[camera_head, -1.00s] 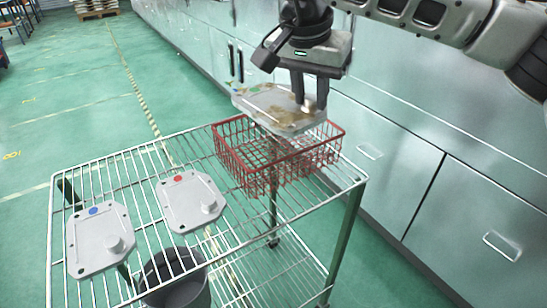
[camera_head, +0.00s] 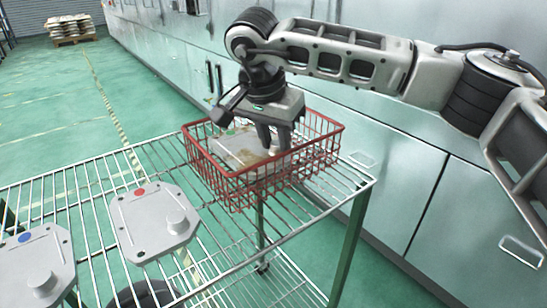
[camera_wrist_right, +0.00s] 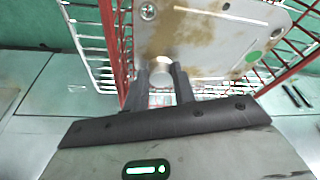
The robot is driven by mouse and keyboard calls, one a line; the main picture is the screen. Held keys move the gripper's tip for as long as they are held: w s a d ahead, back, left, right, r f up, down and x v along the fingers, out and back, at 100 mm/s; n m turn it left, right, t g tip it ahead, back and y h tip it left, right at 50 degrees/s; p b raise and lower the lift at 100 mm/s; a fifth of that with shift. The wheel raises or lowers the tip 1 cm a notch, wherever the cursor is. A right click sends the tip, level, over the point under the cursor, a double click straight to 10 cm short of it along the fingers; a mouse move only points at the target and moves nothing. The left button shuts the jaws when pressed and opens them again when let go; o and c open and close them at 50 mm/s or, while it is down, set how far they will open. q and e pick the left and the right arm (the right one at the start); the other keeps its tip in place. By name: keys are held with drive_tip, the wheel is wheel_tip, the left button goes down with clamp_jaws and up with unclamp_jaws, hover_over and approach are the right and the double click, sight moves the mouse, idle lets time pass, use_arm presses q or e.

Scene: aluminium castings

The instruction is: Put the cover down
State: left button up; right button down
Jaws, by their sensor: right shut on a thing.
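The cover is a grey plate with brown stains and a green dot. It shows inside the red wire basket in the head view (camera_head: 236,149) and fills the upper part of the right wrist view (camera_wrist_right: 205,38). My right gripper (camera_head: 273,146) is shut on the cover's round knob, also seen in the wrist view (camera_wrist_right: 162,80). The cover is within the basket's walls; whether it touches the basket floor is hidden. The red basket (camera_head: 228,180) stands on the wire shelf. My left gripper is not in view.
A cover with a red dot (camera_head: 150,222) and one with a blue dot (camera_head: 32,268) lie on the wire rack (camera_head: 255,231) at left. A dark bucket (camera_head: 143,294) sits below. Steel cabinets (camera_head: 420,190) stand behind and right.

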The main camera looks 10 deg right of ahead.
sight(274, 152)
drive_tip(key=shift+f, duration=1.8)
drive_tip(key=shift+f, duration=0.2)
drive_tip(key=c, duration=1.4)
unclamp_jaws()
drive_tip(key=shift+c, duration=0.2)
drive_tip(key=shift+r, duration=0.1)
